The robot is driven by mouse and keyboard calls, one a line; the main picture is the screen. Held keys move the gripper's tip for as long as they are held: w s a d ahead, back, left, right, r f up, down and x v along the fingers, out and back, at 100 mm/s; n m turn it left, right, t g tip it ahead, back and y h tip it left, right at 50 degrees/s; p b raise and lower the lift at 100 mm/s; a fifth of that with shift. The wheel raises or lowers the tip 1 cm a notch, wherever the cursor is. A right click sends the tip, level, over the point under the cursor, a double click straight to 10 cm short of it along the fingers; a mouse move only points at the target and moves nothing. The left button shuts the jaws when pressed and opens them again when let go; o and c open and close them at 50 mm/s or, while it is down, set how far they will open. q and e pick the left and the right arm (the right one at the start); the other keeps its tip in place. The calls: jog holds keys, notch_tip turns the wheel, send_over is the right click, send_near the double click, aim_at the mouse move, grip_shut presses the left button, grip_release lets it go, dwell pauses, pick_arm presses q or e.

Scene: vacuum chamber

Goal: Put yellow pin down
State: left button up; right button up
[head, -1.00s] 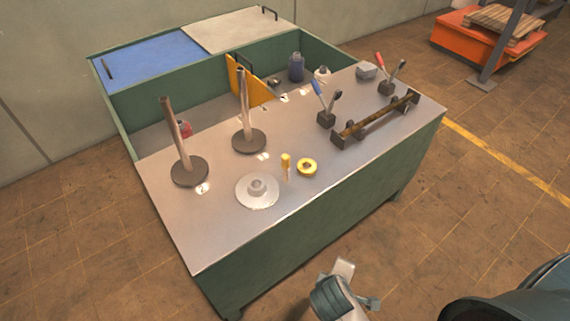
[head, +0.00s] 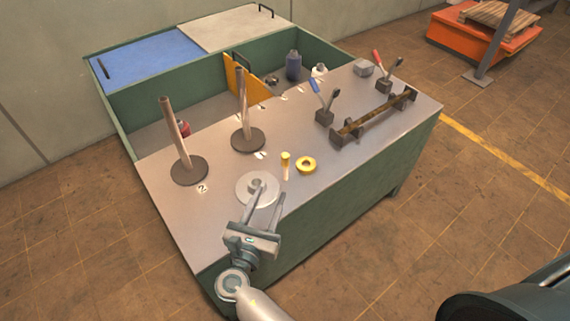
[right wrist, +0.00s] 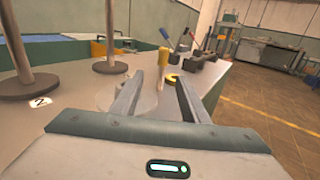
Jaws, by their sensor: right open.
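The yellow pin (head: 285,161) stands upright on the grey table top (head: 215,225), with a yellow head and a paler shaft. It stands between the white round disc (head: 244,190) and the yellow ring (head: 306,165). My right gripper (head: 272,190) is open and empty over the table's front part, its fingers pointing toward the pin and overlapping the disc. In the right wrist view the pin (right wrist: 163,62) shows between the two fingers (right wrist: 160,78), seemingly just beyond their tips. My left gripper is not in view.
Two posts on dark round bases (head: 187,170) (head: 248,140) stand at left. A blue-handled lever (head: 324,116) and a dark bar on supports (head: 372,118) stand at right. Behind is an open green bin with a yellow divider (head: 240,80). The front left of the table is clear.

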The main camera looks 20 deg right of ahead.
aim_at(285, 167)
jog(key=shift+w+a+r, duration=0.1)
jog(key=shift+a+r, duration=0.05)
jog(key=p+x, duration=0.1)
jog(key=x, duration=1)
jog(key=shift+r, duration=0.1)
jog(key=shift+w+d, duration=0.35)
jog(key=shift+w, duration=0.1)
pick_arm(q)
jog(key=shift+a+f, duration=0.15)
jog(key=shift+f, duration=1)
